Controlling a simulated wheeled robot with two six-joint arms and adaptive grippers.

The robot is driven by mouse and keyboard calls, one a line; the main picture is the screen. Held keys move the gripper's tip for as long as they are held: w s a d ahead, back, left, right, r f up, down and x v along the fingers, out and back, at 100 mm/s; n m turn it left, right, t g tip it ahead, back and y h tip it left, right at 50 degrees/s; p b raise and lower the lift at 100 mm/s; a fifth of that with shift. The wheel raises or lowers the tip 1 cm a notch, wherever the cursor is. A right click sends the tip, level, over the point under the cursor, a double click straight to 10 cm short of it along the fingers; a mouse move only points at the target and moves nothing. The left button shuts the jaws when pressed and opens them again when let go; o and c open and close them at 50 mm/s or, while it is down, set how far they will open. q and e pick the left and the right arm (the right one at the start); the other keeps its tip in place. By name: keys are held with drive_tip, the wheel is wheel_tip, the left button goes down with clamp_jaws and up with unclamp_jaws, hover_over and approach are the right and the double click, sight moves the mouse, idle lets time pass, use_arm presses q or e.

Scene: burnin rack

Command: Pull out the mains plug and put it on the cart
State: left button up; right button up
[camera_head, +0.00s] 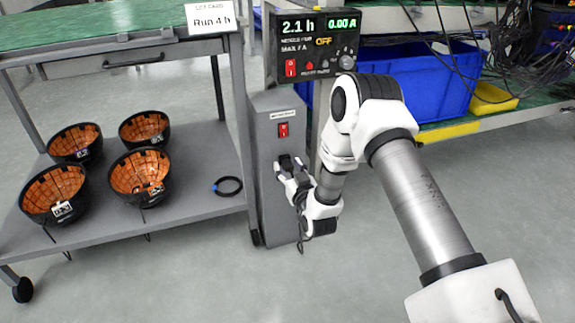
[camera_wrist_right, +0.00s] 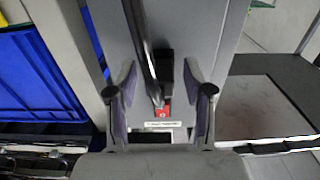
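The mains plug (camera_wrist_right: 165,66) is a small black block at the front of the grey pedestal (camera_head: 263,200), below the red switch (camera_head: 283,129). A black cable (camera_wrist_right: 139,40) runs close beside it. My right gripper (camera_wrist_right: 159,72) is open, with one finger on each side of the plug and visible gaps between. In the head view my right gripper (camera_head: 283,166) is at the pedestal's front and largely hides the plug. The cart (camera_head: 190,190) stands to the left, with a grey lower shelf and a green top. My left gripper is not in view.
Several black bowls with orange insides (camera_head: 140,172) fill the left of the lower shelf. A black and blue ring (camera_head: 228,186) lies near its right edge. A blue bin (camera_head: 415,85) stands behind my right arm.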

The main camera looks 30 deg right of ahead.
sight(292, 173)
clamp_jaws()
drive_tip(key=shift+s, duration=0.1)
drive_tip(key=shift+p+v, duration=1.2)
drive_tip(key=shift+v, duration=1.75)
